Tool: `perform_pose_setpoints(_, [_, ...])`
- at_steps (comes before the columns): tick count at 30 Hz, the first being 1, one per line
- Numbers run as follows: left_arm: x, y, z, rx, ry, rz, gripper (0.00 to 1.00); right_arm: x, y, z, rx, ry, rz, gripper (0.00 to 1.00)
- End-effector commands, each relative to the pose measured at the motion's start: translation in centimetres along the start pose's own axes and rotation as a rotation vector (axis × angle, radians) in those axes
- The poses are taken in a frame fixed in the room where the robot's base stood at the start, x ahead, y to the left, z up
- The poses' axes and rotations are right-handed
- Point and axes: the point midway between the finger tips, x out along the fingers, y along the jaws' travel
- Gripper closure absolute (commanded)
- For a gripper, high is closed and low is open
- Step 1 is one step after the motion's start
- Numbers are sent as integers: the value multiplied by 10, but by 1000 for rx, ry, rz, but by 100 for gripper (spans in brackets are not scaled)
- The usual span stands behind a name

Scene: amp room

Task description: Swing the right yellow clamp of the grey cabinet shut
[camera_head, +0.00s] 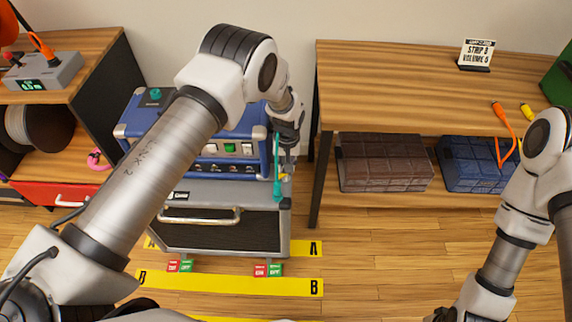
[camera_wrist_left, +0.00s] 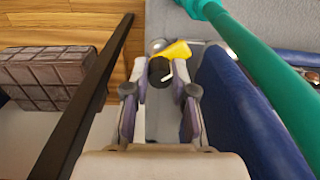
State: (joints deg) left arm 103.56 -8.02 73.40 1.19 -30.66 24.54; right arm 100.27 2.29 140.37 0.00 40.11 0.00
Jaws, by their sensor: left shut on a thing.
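The grey cabinet (camera_head: 190,217) stands on the floor, with a blue amp unit (camera_head: 265,157) on top. The right yellow clamp (camera_head: 283,177) is at the cabinet's top right edge, partly hidden by my left gripper (camera_head: 288,160). In the left wrist view, the yellow clamp (camera_wrist_left: 179,50) lies at the fingertips. A dark round end sits between the fingers of my left gripper (camera_wrist_left: 161,72), which is shut on the clamp. The clamp's exact angle is hard to tell. My right arm is at the right of the head view, with its gripper out of view.
A teal bar (camera_head: 277,170) hangs close beside the clamp; it also crosses the left wrist view (camera_wrist_left: 255,65). A wooden table (camera_head: 400,85) with a black leg (camera_head: 321,180) stands just right of the cabinet. Yellow floor strips (camera_head: 230,284) lie in front.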

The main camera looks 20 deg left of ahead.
Motion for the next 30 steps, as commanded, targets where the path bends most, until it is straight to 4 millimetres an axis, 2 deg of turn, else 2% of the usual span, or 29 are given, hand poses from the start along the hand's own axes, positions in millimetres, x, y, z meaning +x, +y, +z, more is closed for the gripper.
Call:
perform_pose_setpoints(18, [0,0,0,529,13,0,100,-4,0,0,0,0,0,52])
perform_pose_setpoints(30, [0,-1,0,666,17,0,100,-5,0,0,0,0,0,52])
